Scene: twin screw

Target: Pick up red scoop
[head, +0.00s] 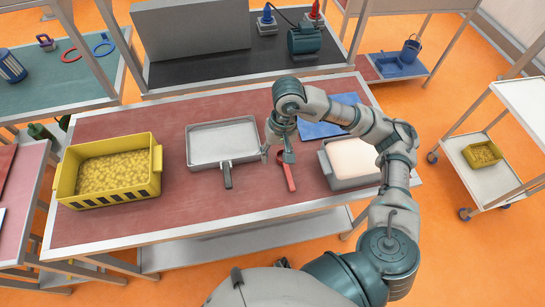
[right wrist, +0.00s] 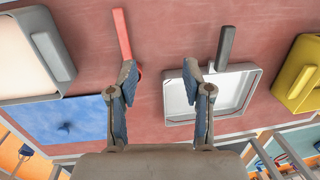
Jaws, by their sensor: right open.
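The red scoop (head: 290,178) lies on the red-topped table, between a grey pan and a grey tub. Its handle points toward the table's front edge. My right gripper (head: 277,155) is above the table at the scoop's far end, pointing down, and hides part of the scoop. In the right wrist view, the scoop's handle (right wrist: 122,35) runs up past one finger, and that finger covers much of its other end. My left gripper is out of view.
A grey pan (head: 190,147) with a dark handle is left of the scoop. A tub of pale contents (head: 346,184) and a blue sheet (head: 318,130) are right. A yellow bin (head: 158,160) of yellow pieces stands far left. The table front (head: 235,205) is clear.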

